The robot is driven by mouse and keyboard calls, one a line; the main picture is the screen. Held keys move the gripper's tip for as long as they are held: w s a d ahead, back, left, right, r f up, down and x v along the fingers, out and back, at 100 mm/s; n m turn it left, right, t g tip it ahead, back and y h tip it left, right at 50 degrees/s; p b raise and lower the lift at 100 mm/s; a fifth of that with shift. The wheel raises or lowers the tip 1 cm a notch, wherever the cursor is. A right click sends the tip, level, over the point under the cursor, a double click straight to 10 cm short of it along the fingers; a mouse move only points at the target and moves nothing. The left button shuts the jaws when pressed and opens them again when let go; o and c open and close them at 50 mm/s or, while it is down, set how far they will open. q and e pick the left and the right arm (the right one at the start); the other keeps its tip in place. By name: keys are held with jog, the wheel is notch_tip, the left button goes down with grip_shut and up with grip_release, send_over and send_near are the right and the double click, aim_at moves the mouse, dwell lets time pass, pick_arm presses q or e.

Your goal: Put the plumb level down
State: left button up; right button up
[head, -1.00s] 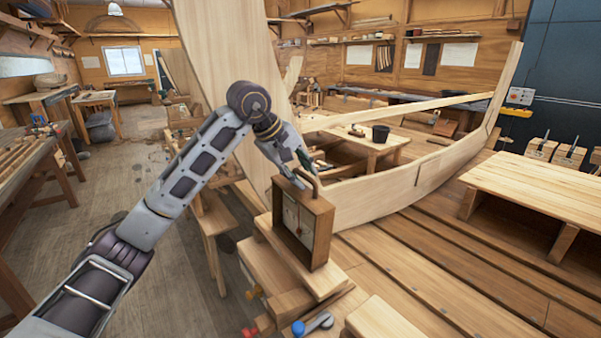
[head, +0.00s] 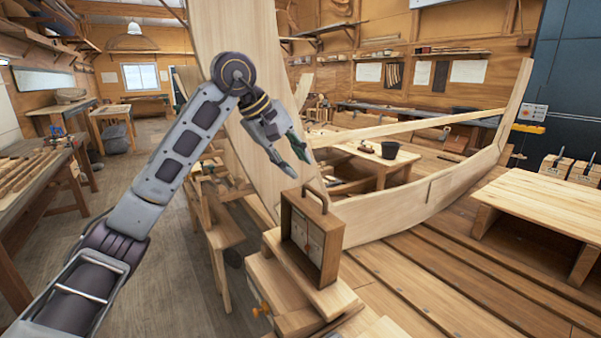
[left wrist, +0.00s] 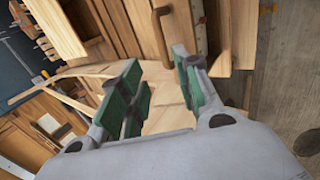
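The plumb level's handle (left wrist: 160,32) shows there beyond the fingertips. My right gripper is not in view.
The tall pale hull timber (head: 248,60) rises close behind my left gripper. The hull's curved planking (head: 405,205) runs to the right. A low wooden bench (head: 535,205) stands at the right, and a trestle (head: 220,235) stands left of the plumb level.

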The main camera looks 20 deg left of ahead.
pick_arm(q)
jog(key=shift+v, duration=1.55)
jog(key=shift+d+f, duration=0.1)
dwell(1.0)
